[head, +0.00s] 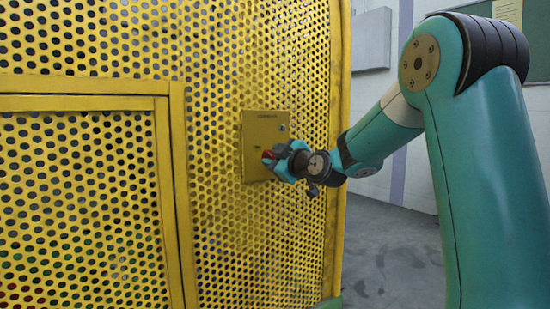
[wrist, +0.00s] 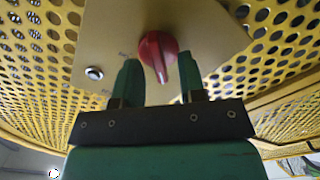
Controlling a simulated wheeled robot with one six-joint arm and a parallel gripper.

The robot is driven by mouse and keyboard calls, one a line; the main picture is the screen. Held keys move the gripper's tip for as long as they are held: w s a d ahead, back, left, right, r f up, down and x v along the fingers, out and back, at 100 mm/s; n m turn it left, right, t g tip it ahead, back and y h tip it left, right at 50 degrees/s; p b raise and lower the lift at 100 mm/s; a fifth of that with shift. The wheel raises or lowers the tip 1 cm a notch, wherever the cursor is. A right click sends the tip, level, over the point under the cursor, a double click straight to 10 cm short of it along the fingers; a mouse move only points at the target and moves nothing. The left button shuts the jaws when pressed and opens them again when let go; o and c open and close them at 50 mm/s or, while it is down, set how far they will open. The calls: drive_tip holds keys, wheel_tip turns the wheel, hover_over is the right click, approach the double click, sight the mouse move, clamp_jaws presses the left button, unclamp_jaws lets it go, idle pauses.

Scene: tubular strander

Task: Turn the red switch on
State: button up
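The red switch (wrist: 157,52) is a round knob with a raised grip, mounted on a yellow panel plate (wrist: 205,22). In the wrist view the grip points down and slightly right. My gripper (wrist: 160,75) is open, with one green finger on each side of the switch and a visible gap to both. In the head view, my gripper (head: 282,160) is at the lower part of the panel plate (head: 258,130); a bit of the red switch (head: 267,155) shows there, mostly hidden by the gripper.
A small silver button (wrist: 94,73) sits on the plate left of the switch. The plate is on a yellow perforated guard (head: 230,60), with a framed door section (head: 80,88) at left. Grey floor (head: 400,260) is open at right, before a wall with a board.

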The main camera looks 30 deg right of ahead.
drive_tip(key=shift+w, duration=0.25)
clamp_jaws()
